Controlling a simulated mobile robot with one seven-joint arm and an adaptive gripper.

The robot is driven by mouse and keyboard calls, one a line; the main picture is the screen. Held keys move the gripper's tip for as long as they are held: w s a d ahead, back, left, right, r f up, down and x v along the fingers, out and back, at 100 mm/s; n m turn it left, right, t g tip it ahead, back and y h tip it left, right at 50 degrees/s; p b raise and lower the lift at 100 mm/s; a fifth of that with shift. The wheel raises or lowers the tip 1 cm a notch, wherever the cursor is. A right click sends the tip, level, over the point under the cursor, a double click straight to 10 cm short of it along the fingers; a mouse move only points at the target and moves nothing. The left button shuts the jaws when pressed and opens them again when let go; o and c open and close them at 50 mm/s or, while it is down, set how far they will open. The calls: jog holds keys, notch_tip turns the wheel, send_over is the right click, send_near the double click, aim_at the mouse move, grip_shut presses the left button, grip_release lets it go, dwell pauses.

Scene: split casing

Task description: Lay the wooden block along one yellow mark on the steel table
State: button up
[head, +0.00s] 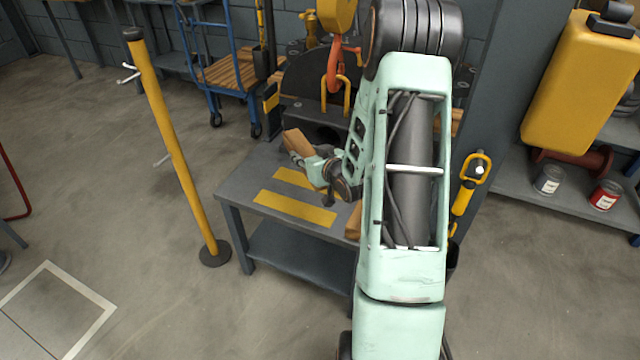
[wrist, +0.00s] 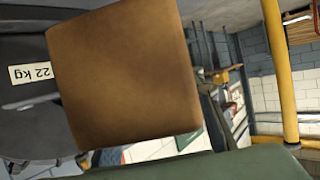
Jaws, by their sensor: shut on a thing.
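The wooden block (head: 298,143) is held by my gripper (head: 303,160) above the back left part of the steel table (head: 235,189). In the head view the block looks tilted and clear of the tabletop. In the wrist view the block's brown face (wrist: 125,75) fills much of the picture. Two yellow marks lie on the table: a front one (head: 294,208) and a back one (head: 292,179), which my gripper and wrist partly cover. Another piece of wood (head: 354,222) shows at the table's right, mostly hidden behind my arm.
A yellow post (head: 175,150) on a round base stands left of the table. A dark casing (head: 312,85) is at the table's back, with an orange hook (head: 337,62) hanging over it. A cart with wooden slats (head: 235,72) stands behind. Open floor lies to the left.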

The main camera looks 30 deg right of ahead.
aim_at(313, 195)
jog(key=d+f+b, duration=0.1)
jog(key=f+m+h+b, duration=0.1)
jog(key=f, duration=0.1)
jog(key=shift+d, duration=0.4)
notch_tip(313, 195, down, 10)
jog(key=b, duration=0.4)
jog(key=shift+d+f, duration=0.1)
jog(key=o, duration=1.4)
jog(key=shift+o, duration=0.2)
